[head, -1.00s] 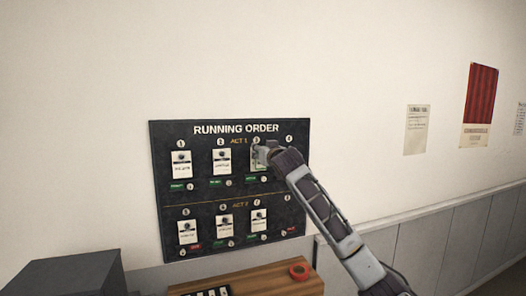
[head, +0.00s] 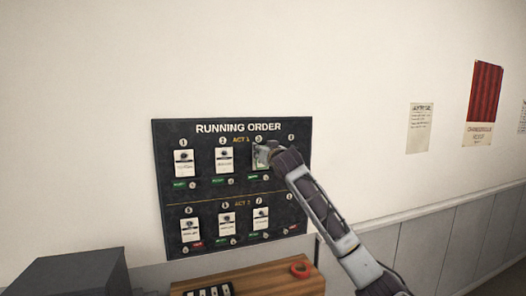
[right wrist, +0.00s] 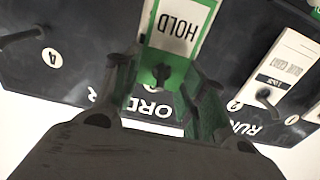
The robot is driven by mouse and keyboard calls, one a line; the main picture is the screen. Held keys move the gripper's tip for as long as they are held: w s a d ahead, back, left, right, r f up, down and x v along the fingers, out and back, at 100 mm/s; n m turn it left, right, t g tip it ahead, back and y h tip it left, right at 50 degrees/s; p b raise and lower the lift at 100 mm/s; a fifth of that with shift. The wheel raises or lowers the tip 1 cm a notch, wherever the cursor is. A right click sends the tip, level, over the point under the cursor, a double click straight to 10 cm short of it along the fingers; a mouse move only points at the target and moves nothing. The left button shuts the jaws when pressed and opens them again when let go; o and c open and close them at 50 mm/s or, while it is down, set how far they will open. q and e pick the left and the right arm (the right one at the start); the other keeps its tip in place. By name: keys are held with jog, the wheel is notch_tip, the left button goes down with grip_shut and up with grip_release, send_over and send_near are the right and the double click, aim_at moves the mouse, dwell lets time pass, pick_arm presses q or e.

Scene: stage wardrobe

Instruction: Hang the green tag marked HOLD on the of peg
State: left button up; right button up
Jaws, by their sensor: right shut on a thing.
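My right gripper (head: 265,156) is at the black RUNNING ORDER board (head: 234,247), in front of the third place of the ACT 1 row. It is shut on a green and white tag (right wrist: 182,30), whose word HOLD reads upside down in the right wrist view. A dark spot, hole or peg end, shows near the tag's end between the fingers; I cannot tell whether a peg passes through it. A bare peg (right wrist: 20,36) sticks out by number 4. My left gripper is not in view.
White cards hang at places 1 (head: 184,162) and 2 (head: 222,160), and several more in the ACT 2 row, with small green or red labels below. A wooden surface (head: 260,283) with a red ring (head: 300,269) lies beneath. A dark box (head: 75,272) stands lower left.

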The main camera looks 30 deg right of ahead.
jog(key=o, duration=0.8)
jog(key=shift+s, duration=0.2)
jog(key=shift+v, duration=5.8)
jog(key=shift+f, duration=0.15)
